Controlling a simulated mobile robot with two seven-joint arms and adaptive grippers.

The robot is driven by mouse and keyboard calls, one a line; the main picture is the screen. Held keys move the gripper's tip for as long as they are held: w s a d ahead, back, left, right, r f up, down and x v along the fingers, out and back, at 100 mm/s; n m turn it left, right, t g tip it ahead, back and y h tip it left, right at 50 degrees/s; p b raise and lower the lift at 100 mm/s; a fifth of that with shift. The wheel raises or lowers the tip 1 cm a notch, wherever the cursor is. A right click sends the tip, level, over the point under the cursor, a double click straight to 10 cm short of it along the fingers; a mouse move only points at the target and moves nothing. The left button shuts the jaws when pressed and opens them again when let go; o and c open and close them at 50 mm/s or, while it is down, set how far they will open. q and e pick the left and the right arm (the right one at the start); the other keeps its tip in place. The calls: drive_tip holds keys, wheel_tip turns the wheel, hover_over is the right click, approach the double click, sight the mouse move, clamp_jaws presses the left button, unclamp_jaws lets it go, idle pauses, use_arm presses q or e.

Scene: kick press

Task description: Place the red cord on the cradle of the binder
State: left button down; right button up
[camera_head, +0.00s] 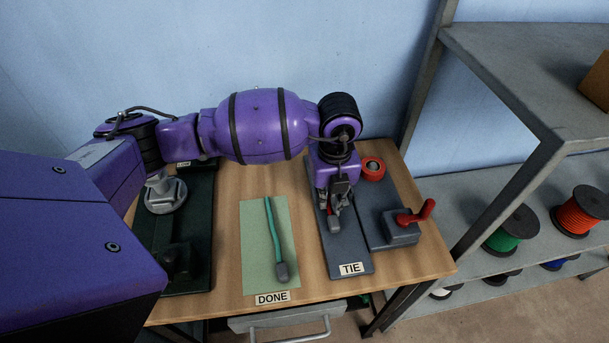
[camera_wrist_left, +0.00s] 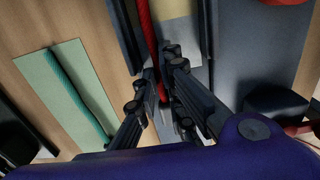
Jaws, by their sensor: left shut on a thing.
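The red cord (camera_wrist_left: 150,40) shows in the left wrist view as a red strand running from the top edge down between my left gripper's fingers. My left gripper (camera_head: 335,222) points down over the grey TIE board (camera_head: 350,259); it also shows in the left wrist view (camera_wrist_left: 160,92), shut on the cord. The binder is at this TIE station, with a red lever (camera_head: 417,213) on a grey block at right. The cradle is mostly covered by my gripper; whether the cord touches it I cannot tell.
A green cord (camera_head: 273,226) with a dark end lies on the pale green DONE mat (camera_head: 254,245). A dark board (camera_head: 200,240) is at left, partly behind my arm. A red round part (camera_head: 372,168) sits behind the lever. Shelves with spools (camera_head: 577,211) stand at right.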

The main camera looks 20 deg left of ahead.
use_arm(q)
drive_tip(key=shift+f, duration=0.3)
drive_tip(key=c, duration=1.8)
unclamp_jaws()
drive_tip(key=shift+o, duration=0.2)
wheel_tip(320, 180, up, 12)
drive_tip(key=shift+s, duration=0.15)
drive_tip(key=shift+d, duration=0.1)
